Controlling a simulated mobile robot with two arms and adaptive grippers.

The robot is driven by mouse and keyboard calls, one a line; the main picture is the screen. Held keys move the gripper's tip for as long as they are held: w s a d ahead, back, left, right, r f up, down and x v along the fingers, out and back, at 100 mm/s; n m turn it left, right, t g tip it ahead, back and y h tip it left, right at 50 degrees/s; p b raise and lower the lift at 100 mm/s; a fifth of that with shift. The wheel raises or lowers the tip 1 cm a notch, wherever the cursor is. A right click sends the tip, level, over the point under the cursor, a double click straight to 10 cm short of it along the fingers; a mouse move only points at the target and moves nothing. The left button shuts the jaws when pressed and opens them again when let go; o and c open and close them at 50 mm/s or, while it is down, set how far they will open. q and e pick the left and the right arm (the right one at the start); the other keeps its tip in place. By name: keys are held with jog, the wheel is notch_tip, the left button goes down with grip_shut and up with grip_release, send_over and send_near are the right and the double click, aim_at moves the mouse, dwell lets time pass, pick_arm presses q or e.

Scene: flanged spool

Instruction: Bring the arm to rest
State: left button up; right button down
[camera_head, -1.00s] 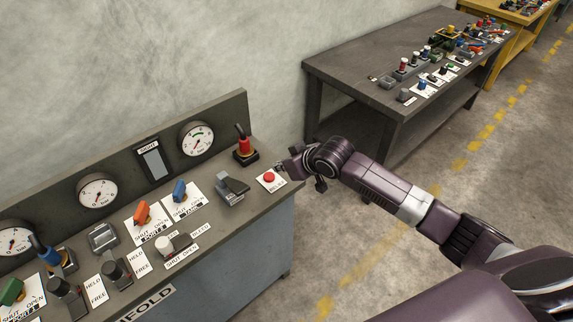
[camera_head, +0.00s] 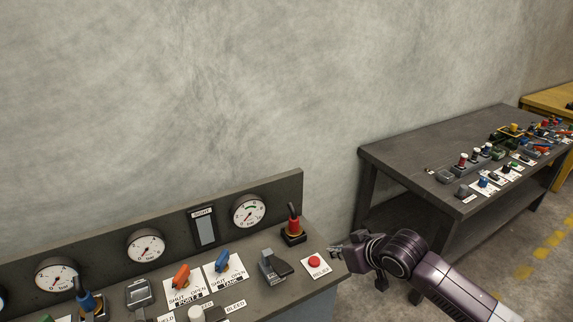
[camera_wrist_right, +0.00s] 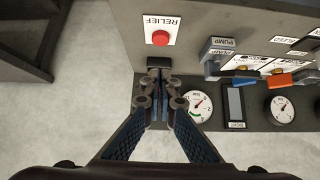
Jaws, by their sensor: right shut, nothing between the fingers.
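My right gripper (camera_head: 345,250) is at the right end of the grey control panel, beside the red RELIEF button (camera_head: 315,261) on its white label. In the right wrist view my right gripper (camera_wrist_right: 160,78) has its fingers together with nothing between them. The red button (camera_wrist_right: 160,38) shows just beyond the fingertips there, and I see a gap between fingers and button. The fingertips lie over a dark block (camera_wrist_right: 158,62) at the panel's end. My left gripper is not in view.
The panel carries gauges (camera_head: 248,211), a red-and-black lever (camera_head: 293,226), a grey switch (camera_head: 274,266), and orange (camera_head: 181,276) and blue (camera_head: 222,261) handles. A dark bench (camera_head: 420,150) with small parts stands at the right. Open floor lies between panel and bench.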

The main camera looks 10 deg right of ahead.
jog(key=s+a+f+g+h, duration=0.1)
jog(key=s+a+f, duration=0.25)
jog(key=s, duration=0.75)
jog(key=s+a+f+g, duration=0.25)
jog(key=s+f, duration=0.25)
jog(key=s, duration=0.5)
jog(key=s+d+f+m+g+h, duration=0.2)
jog(key=s+d, duration=0.2)
jog(key=s, duration=0.9)
notch_tip(320, 180, down, 28)
jog(key=s+b, duration=0.1)
jog(key=b, duration=0.2)
jog(key=s+d+f+g+b, duration=0.2)
jog(key=s+d+f+b, duration=0.1)
jog(key=s+f, duration=1.4)
notch_tip(320, 180, down, 3)
jog(key=shift+s+r, duration=0.1)
jog(key=shift+s, duration=0.3)
jog(key=shift+n, duration=0.3)
